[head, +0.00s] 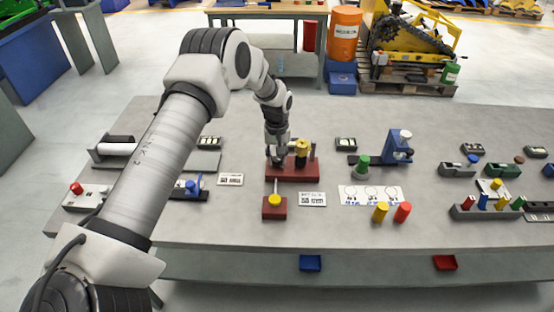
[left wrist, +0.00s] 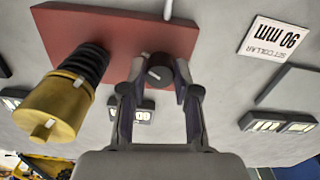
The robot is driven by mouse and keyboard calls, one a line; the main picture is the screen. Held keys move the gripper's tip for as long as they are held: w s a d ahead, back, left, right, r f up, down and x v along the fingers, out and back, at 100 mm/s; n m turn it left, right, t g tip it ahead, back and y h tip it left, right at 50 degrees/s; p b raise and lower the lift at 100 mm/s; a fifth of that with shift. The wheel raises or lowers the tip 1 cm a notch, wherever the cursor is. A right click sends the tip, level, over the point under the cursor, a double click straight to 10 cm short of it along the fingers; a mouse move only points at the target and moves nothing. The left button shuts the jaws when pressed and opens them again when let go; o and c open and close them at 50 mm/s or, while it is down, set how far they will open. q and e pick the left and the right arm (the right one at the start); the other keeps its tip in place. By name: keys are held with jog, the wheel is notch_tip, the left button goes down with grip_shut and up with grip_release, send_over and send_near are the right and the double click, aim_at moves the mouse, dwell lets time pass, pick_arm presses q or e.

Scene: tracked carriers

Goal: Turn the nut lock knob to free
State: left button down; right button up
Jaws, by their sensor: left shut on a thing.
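The dark round lock knob (left wrist: 158,74) with a light mark on its face sits on the red base plate (left wrist: 120,34) in the left wrist view. My left gripper (left wrist: 159,70) is shut on the knob, one finger on each side. In the head view my left gripper (head: 277,161) reaches down to the red base plate (head: 292,174) and hides the knob. The yellow nut (left wrist: 50,108) sits on a black threaded stud beside the knob; it also shows in the head view (head: 302,147). My right gripper is not in view.
A small red block with a yellow knob (head: 274,201) stands in front of the plate. A label card (head: 312,199) lies right of it. A blue clamp fixture (head: 399,146) and a green knob (head: 362,161) stand further right. Yellow (head: 380,212) and red (head: 402,212) cylinders stand near the front edge.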

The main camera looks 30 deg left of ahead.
pick_arm(q)
jog(key=m, duration=0.2)
jog(key=m+b, duration=0.1)
jog(key=m, duration=0.1)
jog(key=m+b, duration=0.1)
jog(key=m, duration=0.1)
jog(key=shift+s+f, duration=0.15)
jog(key=shift+f, duration=0.15)
jog(key=m+b, duration=0.1)
jog(key=m, duration=0.5)
jog(key=shift+a+m, duration=0.15)
jog(key=shift+m, duration=0.15)
jog(key=c, duration=1.2)
grip_release()
jog(key=o, duration=0.4)
jog(key=shift+c, duration=0.2)
jog(key=shift+w, duration=0.2)
jog(key=shift+r, duration=0.15)
